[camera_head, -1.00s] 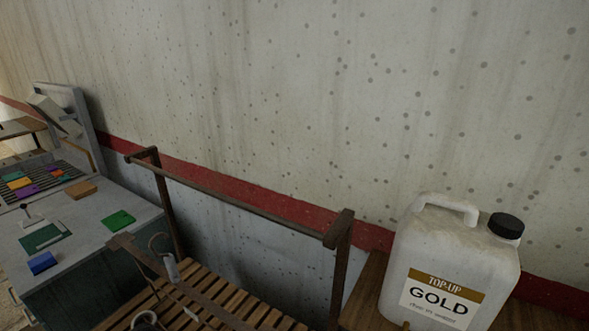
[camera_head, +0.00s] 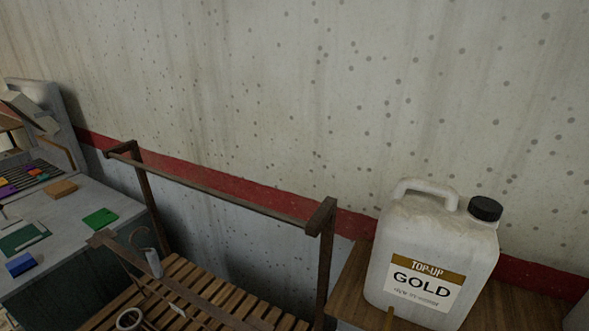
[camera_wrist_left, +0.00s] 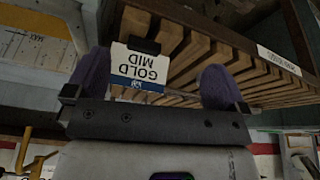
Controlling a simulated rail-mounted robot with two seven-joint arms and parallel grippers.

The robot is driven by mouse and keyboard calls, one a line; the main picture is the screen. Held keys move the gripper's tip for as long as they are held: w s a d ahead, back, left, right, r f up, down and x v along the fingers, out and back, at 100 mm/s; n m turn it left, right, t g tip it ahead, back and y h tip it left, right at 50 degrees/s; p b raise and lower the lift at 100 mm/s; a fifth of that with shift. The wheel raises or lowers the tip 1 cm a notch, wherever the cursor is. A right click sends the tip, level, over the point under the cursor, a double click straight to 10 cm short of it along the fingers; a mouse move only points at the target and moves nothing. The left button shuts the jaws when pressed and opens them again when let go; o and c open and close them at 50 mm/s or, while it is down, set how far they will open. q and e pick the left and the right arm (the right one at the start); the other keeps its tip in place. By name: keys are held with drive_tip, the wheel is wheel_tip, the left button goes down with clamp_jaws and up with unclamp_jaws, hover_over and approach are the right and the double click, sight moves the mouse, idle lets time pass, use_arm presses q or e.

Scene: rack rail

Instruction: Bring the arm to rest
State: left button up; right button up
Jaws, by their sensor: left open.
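My left gripper (camera_wrist_left: 157,84) shows in the left wrist view, with its two purple fingertips wide apart and nothing held between them. A white tag reading "GOLD MID" (camera_wrist_left: 138,66) appears upside down between the fingertips, in front of a slatted wooden rack (camera_wrist_left: 190,50). Whether a finger touches the tag or rack, I cannot tell. In the head view neither gripper shows. There the slatted rack (camera_head: 215,291) stands below a dark rail (camera_head: 220,190), and a white jug labelled "TOP-UP GOLD" (camera_head: 430,250) stands at the right.
The jug stands on a wooden surface (camera_head: 352,285). A grey bench (camera_head: 70,215) at the left holds a green block (camera_head: 100,219), a blue block (camera_head: 20,264) and other coloured pieces. A concrete wall (camera_head: 300,90) with a red stripe runs behind everything.

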use_arm(q)
wheel_tip(320, 180, up, 30)
drive_tip(key=s+a+n+y+p, duration=0.1)
drive_tip(key=s+p, duration=0.1)
drive_tip(key=p, duration=2.8)
drive_tip(key=shift+r, duration=0.25)
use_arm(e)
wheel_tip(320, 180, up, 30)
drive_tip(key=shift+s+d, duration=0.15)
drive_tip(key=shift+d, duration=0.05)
use_arm(q)
drive_tip(key=shift+s, duration=0.1)
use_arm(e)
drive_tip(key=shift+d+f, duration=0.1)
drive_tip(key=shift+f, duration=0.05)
